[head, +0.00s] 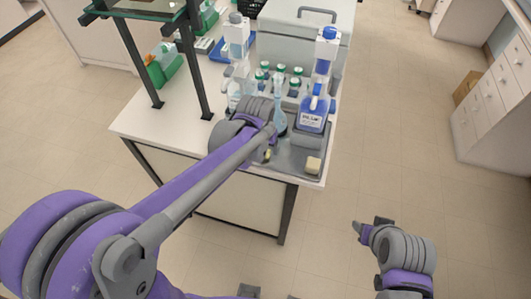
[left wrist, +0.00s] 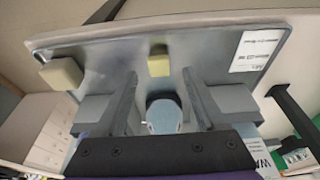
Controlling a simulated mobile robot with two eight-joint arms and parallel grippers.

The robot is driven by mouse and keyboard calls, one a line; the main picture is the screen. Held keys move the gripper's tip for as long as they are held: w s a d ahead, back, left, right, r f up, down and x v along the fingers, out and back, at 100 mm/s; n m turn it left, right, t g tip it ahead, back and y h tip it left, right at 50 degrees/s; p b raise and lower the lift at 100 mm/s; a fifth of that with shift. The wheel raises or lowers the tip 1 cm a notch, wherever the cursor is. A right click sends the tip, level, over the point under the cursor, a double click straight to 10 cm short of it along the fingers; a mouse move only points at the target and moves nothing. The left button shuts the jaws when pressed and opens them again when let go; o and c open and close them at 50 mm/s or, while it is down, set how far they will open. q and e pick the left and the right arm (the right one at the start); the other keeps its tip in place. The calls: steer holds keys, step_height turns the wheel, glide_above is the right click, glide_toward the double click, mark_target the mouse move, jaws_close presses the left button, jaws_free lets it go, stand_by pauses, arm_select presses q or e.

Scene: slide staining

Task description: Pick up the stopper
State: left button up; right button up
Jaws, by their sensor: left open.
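A small yellow block (left wrist: 158,63), possibly the stopper, sits on the grey metal tray (left wrist: 120,50) beyond my left fingertips. It also shows as a small yellowish spot in the head view (head: 268,155), beside my left wrist. My left gripper (left wrist: 159,100) is open over the tray. A pale blue, rounded vessel with a dark top (left wrist: 164,116) shows between its fingers, with no visible grip on it. In the head view my left wrist hides the fingers. My right gripper (head: 366,229) hangs over the floor at the lower right; its jaw opening is unclear.
A beige block (head: 313,165) lies near the tray's right corner. A blue-labelled bottle (head: 313,112), a clear flask (head: 279,118) and several green-capped bottles (head: 279,70) crowd behind my left wrist. A dark-framed stand (head: 190,60) is at left.

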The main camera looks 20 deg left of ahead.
mark_target(266, 154)
arm_select(q)
steer(key=x, duration=0.3)
steer(key=shift+s+r, duration=0.1)
jaws_close()
